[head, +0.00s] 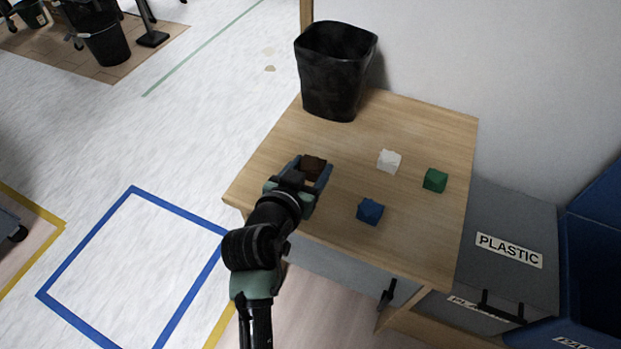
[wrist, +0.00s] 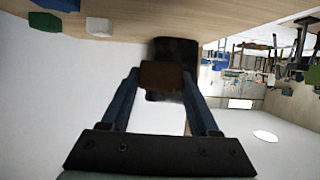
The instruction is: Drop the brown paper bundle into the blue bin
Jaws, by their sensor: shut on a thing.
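The brown paper bundle (head: 314,167) is a small dark brown block between my gripper's fingers. It also shows in the wrist view (wrist: 161,75), with a finger on each side. My gripper (head: 312,172) is shut on it, over the left part of the wooden table. I cannot tell exactly how high it is above the tabletop. The blue bin (head: 590,285) stands at the right edge of the head view, right of the table. Its dark opening faces up, and part of it is cut off by the frame.
On the table (head: 425,125) are a white block (head: 388,161), a green block (head: 435,180) and a blue block (head: 370,211). A black bin (head: 335,75) stands at its back. A grey container labelled PLASTIC (head: 505,235) stands between the table and the blue bin.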

